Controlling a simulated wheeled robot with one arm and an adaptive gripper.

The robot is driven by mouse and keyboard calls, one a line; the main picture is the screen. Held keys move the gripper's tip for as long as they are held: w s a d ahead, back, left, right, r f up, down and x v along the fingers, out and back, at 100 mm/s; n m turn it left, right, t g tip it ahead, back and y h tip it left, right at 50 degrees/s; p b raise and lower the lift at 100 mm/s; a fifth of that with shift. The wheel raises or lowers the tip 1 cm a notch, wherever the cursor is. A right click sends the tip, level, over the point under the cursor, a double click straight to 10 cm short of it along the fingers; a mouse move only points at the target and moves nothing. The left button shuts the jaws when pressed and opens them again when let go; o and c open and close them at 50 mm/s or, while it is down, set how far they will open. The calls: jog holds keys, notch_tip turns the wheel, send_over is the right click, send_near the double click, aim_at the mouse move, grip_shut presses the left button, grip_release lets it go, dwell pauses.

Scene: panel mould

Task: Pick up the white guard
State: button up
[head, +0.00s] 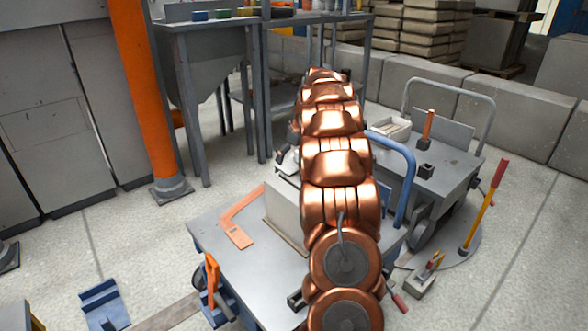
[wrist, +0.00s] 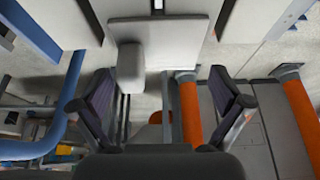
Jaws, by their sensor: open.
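A pale, whitish plate, which looks like the white guard (head: 285,212), stands on the grey cart top (head: 222,222) in the head view, its right part hidden behind my copper arm. In the wrist view a pale flat plate with a rounded block on it, likely the same guard (wrist: 178,40), lies ahead of my gripper (wrist: 160,88), near the top middle. My gripper's two dark fingers are wide apart with nothing between them. The plate appears beyond the fingertips, apart from them. In the head view my gripper is mostly hidden by my arm.
An orange angled piece (head: 238,222) lies on the cart top left of the guard. A blue tube handle (head: 398,165) rises at the cart's right. A second grey cart (head: 450,165) stands behind right. An orange post (head: 142,90) stands at left. Floor at front right is partly clear.

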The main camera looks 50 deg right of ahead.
aim_at(292, 163)
jog(key=b+x, duration=0.1)
jog(key=x, duration=0.2)
jog(key=c, duration=0.9)
jog(key=shift+o, duration=0.2)
jog(key=shift+r, duration=0.15)
